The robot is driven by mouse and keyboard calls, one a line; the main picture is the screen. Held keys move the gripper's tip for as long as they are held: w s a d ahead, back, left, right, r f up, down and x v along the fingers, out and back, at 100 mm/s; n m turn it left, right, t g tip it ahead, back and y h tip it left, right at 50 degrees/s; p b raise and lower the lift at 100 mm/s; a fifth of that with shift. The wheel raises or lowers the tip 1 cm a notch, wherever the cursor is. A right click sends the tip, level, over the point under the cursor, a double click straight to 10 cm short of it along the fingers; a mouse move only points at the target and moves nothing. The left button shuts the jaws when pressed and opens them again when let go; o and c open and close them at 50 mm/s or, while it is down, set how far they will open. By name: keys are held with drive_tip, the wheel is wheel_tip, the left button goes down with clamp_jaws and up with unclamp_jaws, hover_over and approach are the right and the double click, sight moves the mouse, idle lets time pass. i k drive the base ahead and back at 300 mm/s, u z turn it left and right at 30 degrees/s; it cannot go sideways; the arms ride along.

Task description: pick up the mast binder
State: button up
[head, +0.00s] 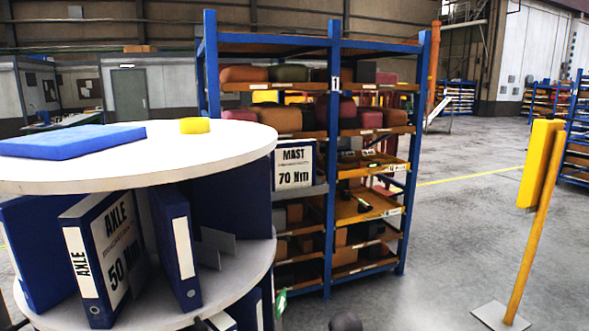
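The mast binder (294,165) shows in the head view just past the right rim of the round white stand. Its white front cover reads "MAST 70 Nm" and faces me. It looks upright, with a blue edge on its left side. A grey ledge (305,192) shows just under it. I cannot tell for sure whether it stands on that ledge or on the round stand. The left part of the binder is close to the stand's top and partly hidden. My gripper is not in view.
The round stand (205,158) fills the left, with a blue binder and a yellow object (195,125) on top. An axle binder (105,255) and other blue binders stand below. A blue rack (334,150) stands behind. A yellow post (535,225) is at right; floor between is clear.

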sight(293, 163)
drive_tip(key=z, duration=0.35)
drive_tip(key=i, duration=0.6)
drive_tip(key=z, duration=0.7)
drive_tip(key=i, duration=0.8)
drive_tip(key=z, duration=0.3)
drive_tip(key=i, duration=1.75)
drive_tip(key=u, duration=1)
drive_tip(key=i, duration=0.8)
drive_tip(key=u, duration=0.4)
